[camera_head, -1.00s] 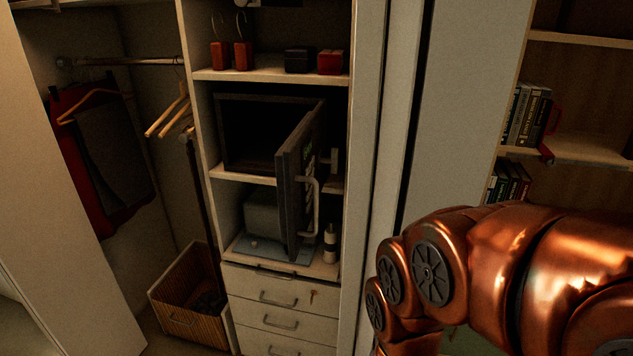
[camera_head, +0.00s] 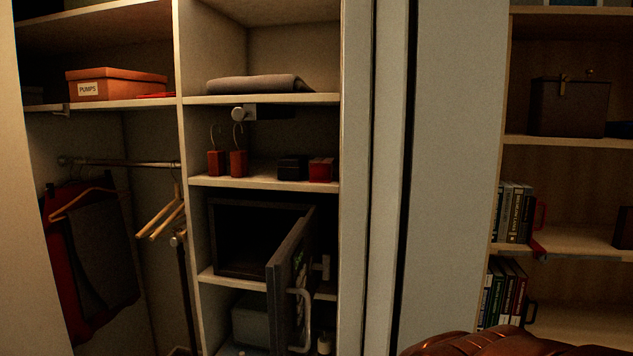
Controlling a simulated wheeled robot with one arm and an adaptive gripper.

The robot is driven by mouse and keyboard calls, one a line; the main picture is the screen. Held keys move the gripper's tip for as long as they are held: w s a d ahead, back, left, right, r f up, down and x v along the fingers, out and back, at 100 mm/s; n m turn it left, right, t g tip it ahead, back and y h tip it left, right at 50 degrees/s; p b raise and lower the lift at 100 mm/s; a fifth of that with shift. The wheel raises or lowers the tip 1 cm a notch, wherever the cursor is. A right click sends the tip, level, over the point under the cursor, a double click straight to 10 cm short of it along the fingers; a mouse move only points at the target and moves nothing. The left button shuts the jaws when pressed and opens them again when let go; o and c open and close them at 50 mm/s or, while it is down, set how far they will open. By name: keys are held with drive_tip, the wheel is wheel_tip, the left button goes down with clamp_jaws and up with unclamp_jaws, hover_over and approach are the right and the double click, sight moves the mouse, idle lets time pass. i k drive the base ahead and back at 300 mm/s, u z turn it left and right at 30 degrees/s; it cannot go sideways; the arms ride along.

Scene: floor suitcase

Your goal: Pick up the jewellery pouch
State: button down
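I cannot make out a jewellery pouch for certain in this view. An open safe (camera_head: 228,238) stands on a closet shelf, its door (camera_head: 287,280) swung out toward me; its inside is too dark to tell what it holds. On the shelf above are a small dark box (camera_head: 293,168) and a small red box (camera_head: 321,170).
Two red hooked blocks (camera_head: 227,163) share the small boxes' shelf. A folded grey cloth (camera_head: 258,84) lies higher up. A box marked PUMPS (camera_head: 115,84) is at upper left, above hanging clothes (camera_head: 90,255). A bookcase (camera_head: 565,140) stands at right.

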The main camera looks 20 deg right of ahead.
sight(322, 169)
drive_tip(key=k, duration=1.25)
drive_tip(key=u, duration=0.65)
drive_tip(key=i, duration=0.65)
drive_tip(key=u, duration=0.75)
drive_tip(key=i, duration=1.15)
drive_tip(key=z, duration=0.8)
drive_tip(key=i, duration=0.9)
drive_tip(key=z, duration=0.95)
drive_tip(key=i, duration=0.2)
